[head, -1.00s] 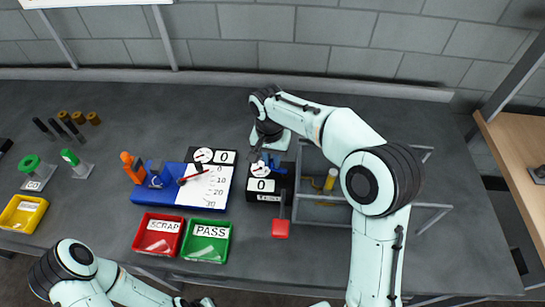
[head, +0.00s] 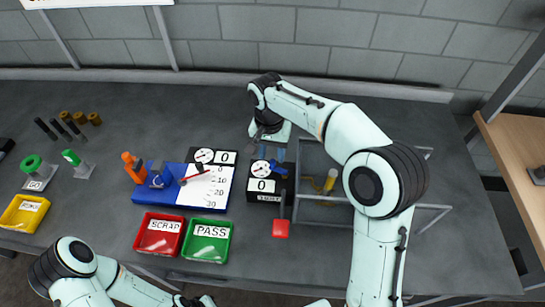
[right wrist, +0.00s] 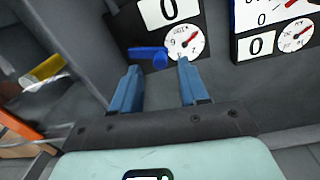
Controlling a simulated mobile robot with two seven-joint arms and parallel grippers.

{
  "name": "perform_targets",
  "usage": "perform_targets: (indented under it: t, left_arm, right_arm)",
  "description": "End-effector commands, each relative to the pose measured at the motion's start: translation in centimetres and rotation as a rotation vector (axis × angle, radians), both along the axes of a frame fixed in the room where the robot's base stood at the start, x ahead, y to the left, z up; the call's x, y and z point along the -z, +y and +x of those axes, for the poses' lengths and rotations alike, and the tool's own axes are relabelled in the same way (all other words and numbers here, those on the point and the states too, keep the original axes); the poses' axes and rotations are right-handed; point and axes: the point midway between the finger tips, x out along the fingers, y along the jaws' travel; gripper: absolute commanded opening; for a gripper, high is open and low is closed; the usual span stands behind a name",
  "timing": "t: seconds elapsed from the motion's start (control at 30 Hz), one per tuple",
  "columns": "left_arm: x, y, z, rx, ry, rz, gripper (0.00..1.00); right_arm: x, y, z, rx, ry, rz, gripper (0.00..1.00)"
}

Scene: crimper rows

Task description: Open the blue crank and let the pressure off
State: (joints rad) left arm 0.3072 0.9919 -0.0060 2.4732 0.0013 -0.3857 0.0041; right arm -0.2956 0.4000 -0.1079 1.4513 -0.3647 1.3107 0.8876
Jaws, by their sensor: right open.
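The blue crank (head: 278,168) sits beside a white pressure dial (head: 262,169) on a black unit (head: 264,196) whose display reads 0. In the right wrist view, the crank (right wrist: 148,55) lies roughly level, left of the dial (right wrist: 185,42). The dial has a red needle. My right gripper (head: 271,153) is open and empty at the far side of the unit. Its two blue fingers (right wrist: 158,66) point toward the crank and dial and appear clear of the crank. My left arm comes in at the bottom left; its gripper is outside the picture.
A blue-and-white scaled device (head: 205,188) with its own dial stands left of the unit. Red (head: 158,252) and green (head: 208,259) trays lie nearer. A grey frame (head: 330,217) around a yellow item is at right.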

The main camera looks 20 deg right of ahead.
Motion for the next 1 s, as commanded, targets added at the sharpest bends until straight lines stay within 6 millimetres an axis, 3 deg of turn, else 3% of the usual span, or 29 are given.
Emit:
perform_targets:
  t: [0.03,0.2,0.4,0.6,1.0]
  left_arm:
    - [-0.5,0.0,0.6,0.000,-0.007,0.000,0.00]
    - [-1.5,0.0,1.6,0.000,-0.019,0.000,0.00]
    - [-2.3,0.0,2.7,0.000,-0.031,0.000,0.00]
    - [-2.6,0.0,3.0,0.000,-0.035,0.000,0.00]
    - [-2.5,0.0,2.9,0.000,-0.033,0.000,0.00]
  right_arm:
    - [-1.7,0.1,0.3,0.000,-0.008,0.002,0.44]
    - [-5.7,0.2,0.4,-0.001,-0.009,0.001,0.44]
    - [-8.8,0.3,0.4,-0.001,-0.006,0.000,0.44]
    - [-9.9,0.4,0.3,-0.001,-0.003,0.001,0.44]
    - [-9.8,0.4,0.3,-0.001,-0.001,-0.001,0.44]
